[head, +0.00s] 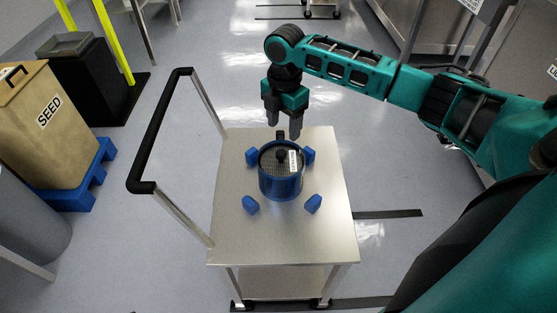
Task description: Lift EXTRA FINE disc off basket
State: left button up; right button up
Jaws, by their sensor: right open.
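A blue round basket (281,188) stands on the cart top, slightly right of its middle. A dark mesh disc (271,165) with a black knob (281,155) and a white label lies on the basket's top; the label's text is too small to read. My right gripper (283,128) points down, open and empty, just behind and above the basket, near its back edge. It looks apart from the disc. A small black part shows at the basket's back rim. My left gripper is not in view.
Several blue blocks (251,204) stand around the basket on the metal cart (235,238). The cart's black handle (152,135) rises at the left. A SEED box (48,125) stands on a blue pallet at far left, by a black bin (88,80). The cart's front top is clear.

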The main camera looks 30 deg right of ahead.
aim_at(281, 152)
jog(key=f, duration=0.3)
jog(key=f+b, duration=0.1)
jog(key=f, duration=0.4)
jog(key=shift+a+f, duration=0.3)
grip_shut()
